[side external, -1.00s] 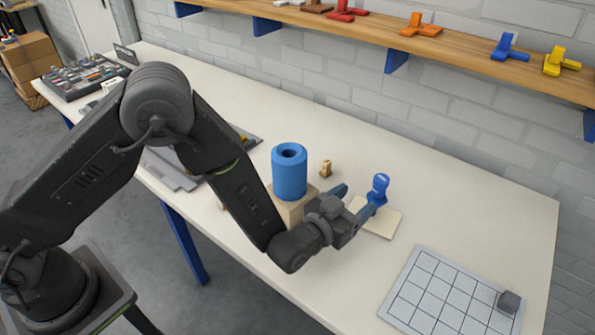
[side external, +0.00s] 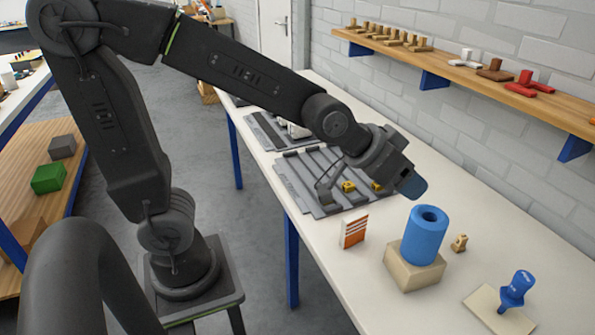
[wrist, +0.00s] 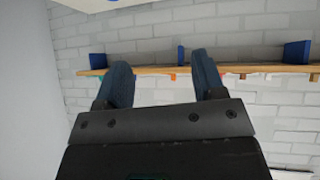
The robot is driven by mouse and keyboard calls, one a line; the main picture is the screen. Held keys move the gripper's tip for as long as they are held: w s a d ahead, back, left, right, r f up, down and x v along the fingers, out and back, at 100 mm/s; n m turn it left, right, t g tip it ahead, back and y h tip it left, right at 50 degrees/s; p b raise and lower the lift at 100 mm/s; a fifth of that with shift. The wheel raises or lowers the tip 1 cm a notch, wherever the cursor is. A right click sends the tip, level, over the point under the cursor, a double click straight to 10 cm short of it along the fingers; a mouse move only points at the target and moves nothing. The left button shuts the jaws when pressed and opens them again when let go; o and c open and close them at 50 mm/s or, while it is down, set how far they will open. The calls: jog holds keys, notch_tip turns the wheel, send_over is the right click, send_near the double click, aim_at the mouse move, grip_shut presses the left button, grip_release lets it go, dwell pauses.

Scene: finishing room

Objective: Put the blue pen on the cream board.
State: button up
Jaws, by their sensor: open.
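The blue pen (side external: 518,287) shows in the side external view as a short blue piece with a rounded head and a wider lower part. It stands upright, its foot on the cream board (side external: 482,300), at the lower right. My gripper (side external: 410,185) is well apart from both, up and to the left, above the table near the grey tray. In the wrist view my gripper (wrist: 161,75) is open, with nothing between its two blue fingers. The wrist view shows neither the pen nor the board.
A blue hollow cylinder (side external: 425,234) stands on a beige block (side external: 412,273), between my gripper and the board. A small wooden piece (side external: 459,243) and an orange-striped box (side external: 354,230) are nearby. A grey slotted tray (side external: 318,168) lies beyond. A wall shelf (side external: 480,73) runs along the back.

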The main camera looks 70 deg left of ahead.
jog(key=s+a+g+y, duration=0.1)
jog(key=s+a+g, duration=0.1)
jog(key=s, duration=0.6)
jog(key=s+a+n+g+y, duration=0.1)
jog(key=s+a+g, duration=0.1)
jog(key=s+a, duration=0.3)
jog(key=s, duration=0.3)
jog(key=shift+s+a+r, duration=0.15)
jog(key=shift+s+a, duration=0.05)
jog(key=shift+a, duration=0.1)
